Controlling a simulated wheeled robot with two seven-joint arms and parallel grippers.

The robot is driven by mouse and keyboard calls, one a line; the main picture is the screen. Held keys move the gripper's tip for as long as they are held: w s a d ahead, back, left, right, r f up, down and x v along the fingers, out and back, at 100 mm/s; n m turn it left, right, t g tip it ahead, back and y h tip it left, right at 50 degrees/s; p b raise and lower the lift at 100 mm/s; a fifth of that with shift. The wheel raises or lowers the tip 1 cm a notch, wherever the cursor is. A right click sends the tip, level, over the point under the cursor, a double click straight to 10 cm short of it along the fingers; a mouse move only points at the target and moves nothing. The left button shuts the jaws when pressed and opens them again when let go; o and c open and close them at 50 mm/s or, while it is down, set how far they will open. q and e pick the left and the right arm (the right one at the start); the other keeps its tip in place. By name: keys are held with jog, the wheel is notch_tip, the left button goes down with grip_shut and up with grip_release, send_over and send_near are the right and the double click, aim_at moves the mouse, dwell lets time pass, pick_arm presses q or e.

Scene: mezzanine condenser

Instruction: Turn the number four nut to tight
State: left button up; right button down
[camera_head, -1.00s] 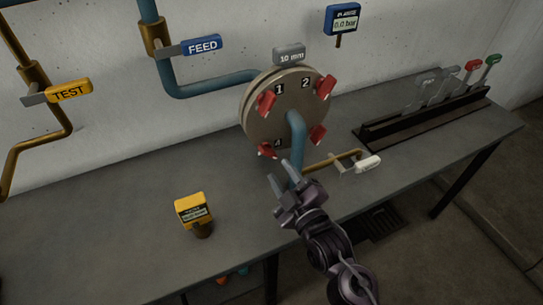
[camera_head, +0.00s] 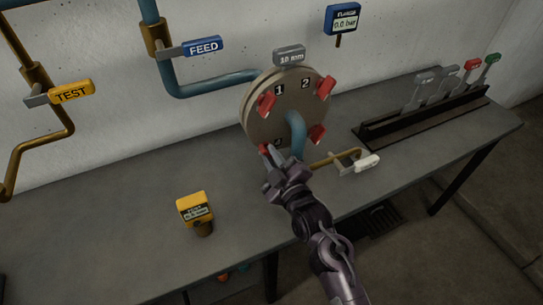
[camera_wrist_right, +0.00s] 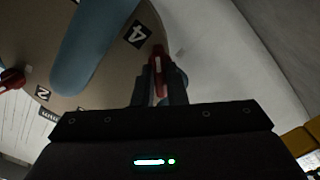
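The round tan cover plate (camera_head: 262,118) stands on the bench with red winged nuts around its face and a teal pipe (camera_head: 296,135) at its middle. The number four nut (camera_head: 264,149) is at the lower left, mostly hidden by my right gripper (camera_head: 269,152). In the right wrist view the red nut (camera_wrist_right: 157,72) sits between the fingers of my right gripper (camera_wrist_right: 158,88), beside the "4" label (camera_wrist_right: 137,34). The fingers are close together and look shut on it. The grey "10 mm" sign (camera_head: 289,58) stands above the plate. My left gripper is not in view.
A brass pipe with a white-handled valve (camera_head: 366,163) lies right of my gripper. A yellow test gauge (camera_head: 194,207) stands front left. A rack of levers (camera_head: 425,118) is at the right. FEED (camera_head: 203,47) and TEST (camera_head: 72,92) valves are on the left.

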jog(key=shift+m, duration=0.3)
jog(key=shift+m+p, duration=3.35)
jog(key=shift+m, duration=3.85)
jog(key=c, duration=1.5)
grip_release()
jog(key=shift+o, duration=0.2)
